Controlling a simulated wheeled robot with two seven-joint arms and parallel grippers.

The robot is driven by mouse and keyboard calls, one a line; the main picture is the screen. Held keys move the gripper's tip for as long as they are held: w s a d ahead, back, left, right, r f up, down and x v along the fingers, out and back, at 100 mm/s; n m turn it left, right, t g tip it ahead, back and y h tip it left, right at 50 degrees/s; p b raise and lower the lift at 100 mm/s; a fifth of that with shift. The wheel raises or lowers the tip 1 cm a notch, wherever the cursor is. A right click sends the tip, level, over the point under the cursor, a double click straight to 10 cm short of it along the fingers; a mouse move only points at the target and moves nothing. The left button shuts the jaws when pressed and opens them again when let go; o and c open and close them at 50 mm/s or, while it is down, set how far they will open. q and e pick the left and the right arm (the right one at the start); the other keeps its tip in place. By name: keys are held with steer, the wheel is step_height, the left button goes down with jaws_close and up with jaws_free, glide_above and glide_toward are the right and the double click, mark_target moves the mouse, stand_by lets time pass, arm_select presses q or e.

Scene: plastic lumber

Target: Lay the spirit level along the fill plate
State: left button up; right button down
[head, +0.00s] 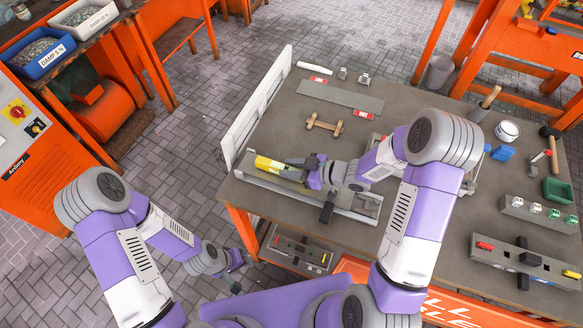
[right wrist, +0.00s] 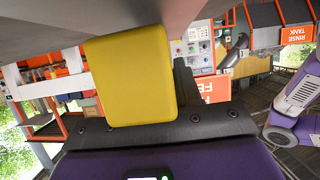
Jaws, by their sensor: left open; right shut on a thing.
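The spirit level (head: 272,164) is a yellow bar with a dark part. My right gripper (head: 308,170) is shut on it, at the end nearer the picture's middle. In the right wrist view the yellow level (right wrist: 130,80) fills the space before the hand. In the head view it lies over a long grey metal trough (head: 345,208) at the table's front left. I cannot tell whether they touch. A flat grey plate (head: 340,96) lies further back; I cannot tell which is the fill plate. My left gripper (head: 240,274) is open and empty, low beside the table's front left corner.
A white slatted board (head: 258,105) stands along the table's left edge. A small wooden piece (head: 324,125) lies mid-table. A white pot (head: 507,131), a green tray (head: 557,191) and long grey fixtures (head: 525,262) are at the right. The table's middle left is mostly clear.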

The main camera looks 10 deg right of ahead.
steer(key=shift+f, duration=0.15)
stand_by(0.5)
steer(key=c, duration=0.7)
jaws_free()
steer(key=shift+s, duration=0.1)
steer(key=shift+o, duration=0.4)
steer(key=shift+f, duration=0.1)
steer(key=o, duration=0.3)
steer(key=shift+o, duration=0.2)
steer(key=shift+r+p, duration=0.7)
steer(key=shift+r, duration=0.1)
step_height(320, 180, up, 6)
steer(key=p, duration=0.5)
steer(key=shift+f, duration=0.1)
